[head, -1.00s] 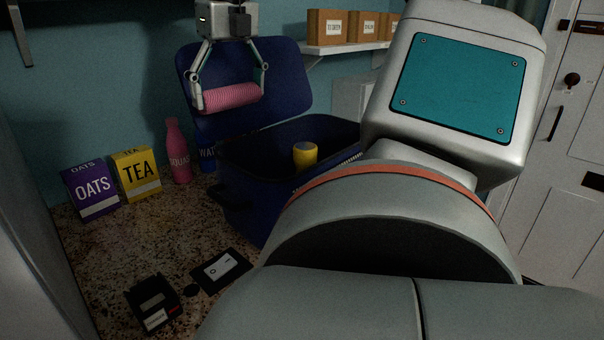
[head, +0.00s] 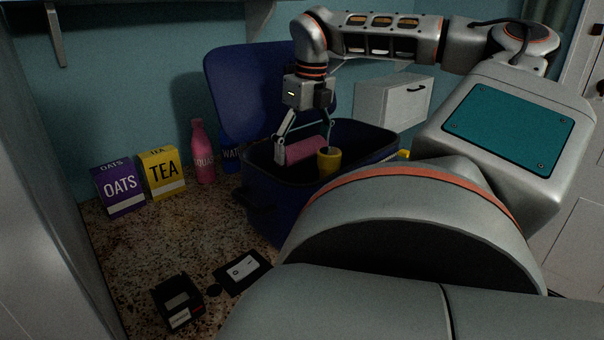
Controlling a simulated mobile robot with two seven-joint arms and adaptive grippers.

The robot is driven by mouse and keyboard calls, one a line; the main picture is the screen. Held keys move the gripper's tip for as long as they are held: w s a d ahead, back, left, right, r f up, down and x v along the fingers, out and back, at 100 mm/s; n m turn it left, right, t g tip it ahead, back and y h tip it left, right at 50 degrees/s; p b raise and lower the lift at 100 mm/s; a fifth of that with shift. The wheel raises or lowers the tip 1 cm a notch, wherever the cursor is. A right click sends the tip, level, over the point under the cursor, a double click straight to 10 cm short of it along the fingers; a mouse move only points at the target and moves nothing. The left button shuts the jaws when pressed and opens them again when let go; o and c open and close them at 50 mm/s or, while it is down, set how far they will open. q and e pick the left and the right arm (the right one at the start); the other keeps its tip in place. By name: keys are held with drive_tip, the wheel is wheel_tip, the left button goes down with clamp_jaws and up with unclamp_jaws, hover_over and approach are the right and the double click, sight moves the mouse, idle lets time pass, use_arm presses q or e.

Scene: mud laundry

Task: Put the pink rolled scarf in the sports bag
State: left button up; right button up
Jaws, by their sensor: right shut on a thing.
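The pink rolled scarf (head: 304,150) is a ribbed roll, held in my right gripper (head: 305,152), which is shut on it. The gripper hangs down from above, with the scarf inside the opening of the sports bag. The dark blue sports bag (head: 262,190) stands on the speckled counter with its lid (head: 232,85) raised at the back. A yellow cylindrical thing (head: 328,163) is in the bag, just right of the scarf and partly in front of it. I cannot tell whether the scarf touches the bag's floor. My left gripper is not in view.
A purple oats box (head: 119,188), a yellow tea box (head: 162,173), a pink squash bottle (head: 202,152) and a blue bottle (head: 232,154) stand left of the bag. A black device (head: 178,302) and a dark card (head: 243,271) lie in front on the counter (head: 120,255).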

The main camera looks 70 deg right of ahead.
drive_tip(key=shift+f+b, duration=0.45)
drive_tip(key=shift+f, duration=3.95)
use_arm(q)
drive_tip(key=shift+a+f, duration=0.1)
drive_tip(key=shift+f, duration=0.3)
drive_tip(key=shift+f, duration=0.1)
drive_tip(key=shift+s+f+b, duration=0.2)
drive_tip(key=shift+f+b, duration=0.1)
drive_tip(key=shift+b, duration=0.05)
use_arm(e)
drive_tip(key=shift+f, duration=0.45)
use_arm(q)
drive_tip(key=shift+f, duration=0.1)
use_arm(e)
drive_tip(key=shift+f, duration=0.1)
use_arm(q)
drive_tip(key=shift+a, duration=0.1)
use_arm(e)
drive_tip(key=o, duration=0.7)
drive_tip(key=shift+a, duration=0.1)
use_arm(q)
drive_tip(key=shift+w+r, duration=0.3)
use_arm(e)
drive_tip(key=shift+o, duration=1.3)
drive_tip(key=shift+f, duration=0.1)
